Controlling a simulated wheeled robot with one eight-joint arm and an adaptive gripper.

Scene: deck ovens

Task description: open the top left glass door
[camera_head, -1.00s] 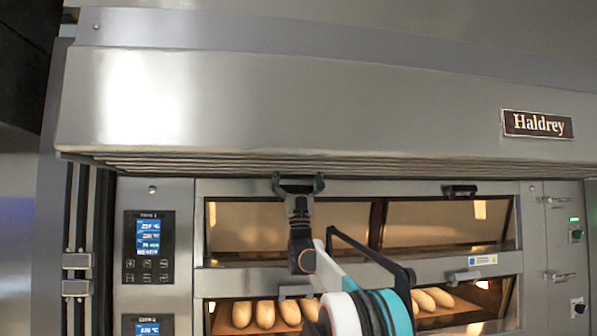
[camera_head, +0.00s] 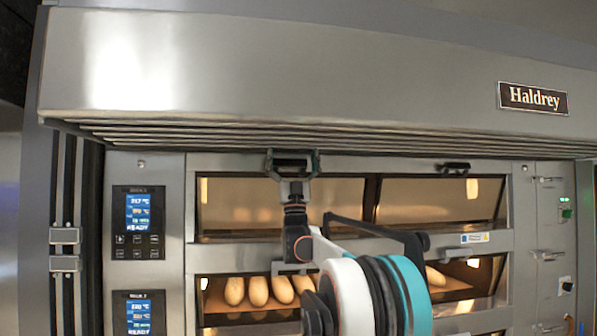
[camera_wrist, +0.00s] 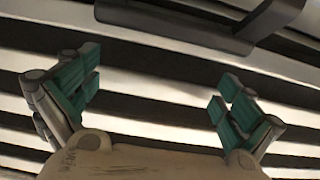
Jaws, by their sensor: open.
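The top left glass door (camera_head: 239,204) is closed, a wide dark-framed pane glowing amber in the oven's upper deck. My gripper (camera_head: 292,156) is open at its top edge, just under the steel hood. In the wrist view my gripper (camera_wrist: 155,80) shows two teal-padded fingers spread wide with nothing between them. A dark bar (camera_wrist: 262,18), which looks like the door's handle, lies at the top of that view, beyond the fingertips. In the head view my gripper hides the handle area, and my arm covers part of the lower deck.
The slatted hood (camera_head: 300,75) overhangs the door top closely. The top right door (camera_head: 440,202) is closed, with a dark handle (camera_head: 455,168) at its top edge. Loaves (camera_head: 258,291) lie in the deck below. Control panels (camera_head: 139,223) stand at left, switches (camera_head: 567,214) at right.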

